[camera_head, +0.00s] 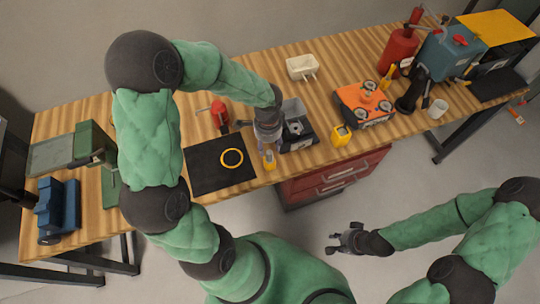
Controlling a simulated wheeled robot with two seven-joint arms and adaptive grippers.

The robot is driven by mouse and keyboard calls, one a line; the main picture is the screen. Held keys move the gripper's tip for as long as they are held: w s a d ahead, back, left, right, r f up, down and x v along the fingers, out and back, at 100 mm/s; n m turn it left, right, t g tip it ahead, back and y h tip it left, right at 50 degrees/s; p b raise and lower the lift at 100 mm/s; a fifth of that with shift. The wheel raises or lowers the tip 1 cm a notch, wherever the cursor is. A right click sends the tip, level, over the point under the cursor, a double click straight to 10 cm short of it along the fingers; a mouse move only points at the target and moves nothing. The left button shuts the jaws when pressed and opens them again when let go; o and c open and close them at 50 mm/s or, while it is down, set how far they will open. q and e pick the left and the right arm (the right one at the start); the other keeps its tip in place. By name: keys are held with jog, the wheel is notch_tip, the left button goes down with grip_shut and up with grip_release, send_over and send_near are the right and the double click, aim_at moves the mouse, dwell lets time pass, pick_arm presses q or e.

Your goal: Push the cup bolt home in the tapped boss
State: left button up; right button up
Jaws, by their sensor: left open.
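The cup bolt cannot be made out at this size, and my left gripper and forearm hide part of the bucket's left side. My right gripper (340,240) is open and empty, over the floor in front of the bench, well away from the bucket.
A small yellow item (269,161) stands just below my left gripper. A black mat (205,177) with a yellow ring (232,158) lies left. A yellow tool (341,136) and an orange device (364,105) are right. A white plug box (301,67) stands behind.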

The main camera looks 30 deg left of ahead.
aim_at(270, 152)
pick_arm(q)
jog(key=shift+w+f, duration=0.2)
jog(key=shift+f, duration=0.6)
jog(key=shift+s+d+f, duration=0.1)
jog(key=shift+s+f, duration=0.05)
jog(key=shift+f, duration=0.2)
notch_tip(270, 152, down, 5)
jog(key=shift+d+r+b, duration=0.1)
jog(key=shift+r+b, duration=0.1)
jog(key=shift+b, duration=0.55)
jog(key=shift+r, duration=0.1)
grip_shut()
